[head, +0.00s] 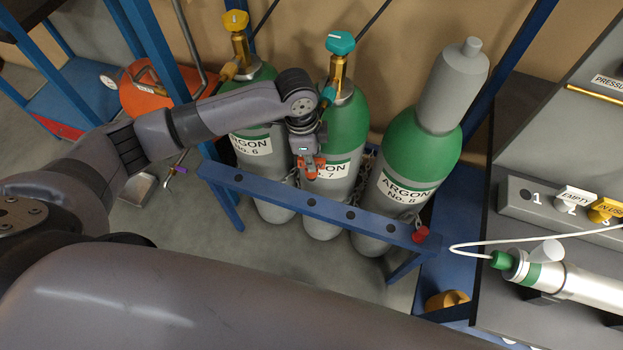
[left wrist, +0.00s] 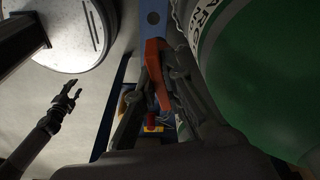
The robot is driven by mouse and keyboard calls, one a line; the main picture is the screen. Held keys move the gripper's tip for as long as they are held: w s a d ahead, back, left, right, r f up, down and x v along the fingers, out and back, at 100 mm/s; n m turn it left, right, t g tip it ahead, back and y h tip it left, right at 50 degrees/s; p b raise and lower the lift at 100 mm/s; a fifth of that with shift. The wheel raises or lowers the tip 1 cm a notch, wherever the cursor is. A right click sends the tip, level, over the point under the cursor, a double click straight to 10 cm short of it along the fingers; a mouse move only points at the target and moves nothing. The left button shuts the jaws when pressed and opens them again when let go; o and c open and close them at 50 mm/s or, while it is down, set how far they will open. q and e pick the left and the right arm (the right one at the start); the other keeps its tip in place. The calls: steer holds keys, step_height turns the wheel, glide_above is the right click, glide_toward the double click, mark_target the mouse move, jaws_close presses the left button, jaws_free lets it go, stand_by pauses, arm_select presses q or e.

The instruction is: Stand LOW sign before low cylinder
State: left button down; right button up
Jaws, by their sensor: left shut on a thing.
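My left gripper (head: 308,168) is in front of the middle cylinder, ARGON No. 7 (head: 345,130), above the blue rail. It is shut on an orange-red piece, which may be the LOW sign; no lettering on it can be read. The left wrist view shows this piece (left wrist: 153,72) between the fingers. ARGON No. 6 (head: 250,147) stands to the left with a yellow-topped valve, and ARGON No. 8 (head: 425,150) to the right under a grey cap. I cannot tell which cylinder is low. My right gripper (left wrist: 68,97) shows open and empty in the left wrist view.
A blue rail (head: 330,208) with chains runs before the cylinders. A red knob (head: 421,234) is at its right end. White EMPTY (head: 575,197) and yellow (head: 604,210) signs stand on a numbered grey holder at right. A silver cylinder (head: 585,284) lies below.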

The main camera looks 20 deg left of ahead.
mark_target(312, 178)
arm_select(q)
steer(key=f+m, duration=0.1)
steer(key=f, duration=0.1)
steer(key=f+m, duration=0.1)
steer(key=f, duration=0.3)
steer(key=shift+s+d+m+b, duration=0.1)
steer(key=shift+s+m+b, duration=0.15)
steer(key=shift+m+b, duration=0.15)
steer(key=shift+s+f, duration=0.1)
steer(key=shift+f, duration=0.35)
step_height(312, 178, down, 3)
steer(key=b, duration=0.4)
steer(key=shift+f, duration=0.1)
steer(key=shift+f+b, duration=0.65)
steer(key=shift+b, duration=0.15)
arm_select(e)
step_height(312, 178, down, 7)
steer(key=w, duration=0.1)
steer(key=shift+a+r, duration=0.15)
steer(key=shift+a, duration=0.1)
arm_select(q)
steer(key=shift+r, duration=0.1)
arm_select(e)
steer(key=shift+w+r, duration=0.1)
steer(key=shift+r, duration=0.05)
arm_select(q)
steer(key=shift+p, duration=0.45)
arm_select(e)
steer(key=shift+r, duration=0.3)
